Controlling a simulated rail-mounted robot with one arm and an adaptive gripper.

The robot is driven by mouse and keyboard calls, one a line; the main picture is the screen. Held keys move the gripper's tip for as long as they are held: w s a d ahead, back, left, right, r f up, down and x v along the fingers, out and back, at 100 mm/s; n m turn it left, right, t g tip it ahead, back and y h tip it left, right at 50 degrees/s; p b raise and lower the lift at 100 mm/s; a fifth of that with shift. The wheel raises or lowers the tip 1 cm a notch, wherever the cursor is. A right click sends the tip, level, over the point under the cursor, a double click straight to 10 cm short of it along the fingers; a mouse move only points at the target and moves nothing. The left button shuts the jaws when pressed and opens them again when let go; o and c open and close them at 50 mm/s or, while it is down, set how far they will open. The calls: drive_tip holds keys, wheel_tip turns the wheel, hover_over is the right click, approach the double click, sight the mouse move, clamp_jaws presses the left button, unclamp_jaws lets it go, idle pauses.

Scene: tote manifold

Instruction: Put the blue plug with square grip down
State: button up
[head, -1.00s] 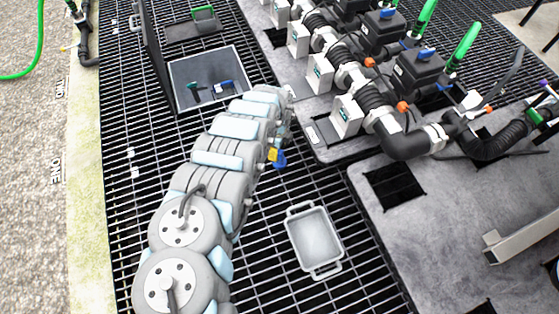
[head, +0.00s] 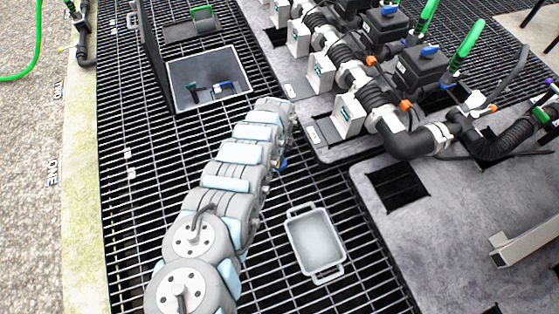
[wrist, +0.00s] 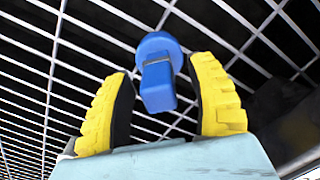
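The blue plug with square grip (wrist: 158,75) shows in the wrist view between and just beyond the two yellow fingers of my gripper (wrist: 163,85). The fingers are spread, with a visible gap on each side of the plug. The grating lies behind the plug; I cannot tell whether the plug touches it. In the head view, only a small blue part of the plug (head: 283,162) shows at the right side of my arm's far end. My arm hides most of the gripper there.
A grey tray with handles (head: 315,243) sits on the grating (head: 135,220) to the right of my arm. An open floor bin (head: 208,102) holding small blue and green items lies beyond. The black pipe manifold (head: 385,125) with valves stands on grey plates at the right.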

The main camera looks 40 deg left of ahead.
clamp_jaws()
